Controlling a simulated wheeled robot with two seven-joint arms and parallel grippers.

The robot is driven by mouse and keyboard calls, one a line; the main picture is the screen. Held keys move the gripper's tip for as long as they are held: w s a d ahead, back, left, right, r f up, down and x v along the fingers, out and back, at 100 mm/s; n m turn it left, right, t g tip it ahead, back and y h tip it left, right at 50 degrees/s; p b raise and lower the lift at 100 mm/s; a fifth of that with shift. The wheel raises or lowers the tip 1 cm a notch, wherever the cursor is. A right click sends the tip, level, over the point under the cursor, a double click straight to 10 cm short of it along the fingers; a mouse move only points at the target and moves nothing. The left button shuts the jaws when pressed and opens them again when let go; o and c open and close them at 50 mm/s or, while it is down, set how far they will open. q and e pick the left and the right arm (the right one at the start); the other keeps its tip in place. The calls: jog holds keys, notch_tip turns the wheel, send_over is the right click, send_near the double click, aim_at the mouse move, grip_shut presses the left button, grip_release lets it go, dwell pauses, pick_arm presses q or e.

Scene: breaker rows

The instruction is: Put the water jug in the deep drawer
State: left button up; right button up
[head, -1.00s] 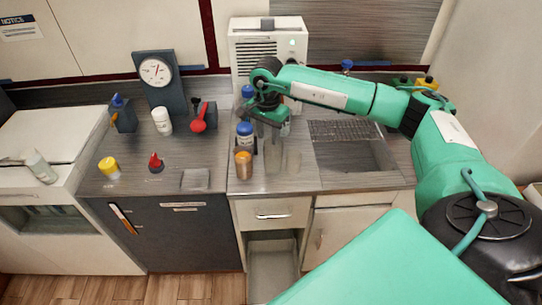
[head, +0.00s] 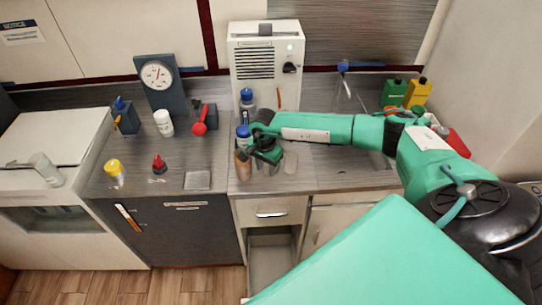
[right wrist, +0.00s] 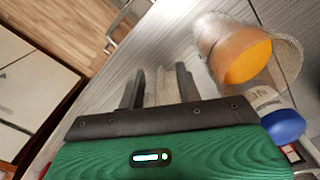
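A clear, nearly see-through vessel (head: 290,163), which looks like the water jug, stands on the counter left of the sink. My right gripper (head: 268,153) is low over the counter, between it and the amber-topped bottle (head: 243,164). In the right wrist view the two dark fingers (right wrist: 160,88) are apart. A pale, mottled patch shows between them; I cannot tell whether it is the jug. The deep drawer (head: 270,262) is pulled open below the counter. My left gripper is out of view.
A blue-capped bottle (head: 243,135) stands close behind the amber one. A white machine (head: 265,65) stands at the back. Green (head: 393,93) and yellow (head: 418,92) containers stand at the right. A small closed drawer (head: 270,211) is above the open one.

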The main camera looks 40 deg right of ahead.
jog(key=shift+f, duration=0.3)
grip_shut()
jog(key=shift+r, duration=0.15)
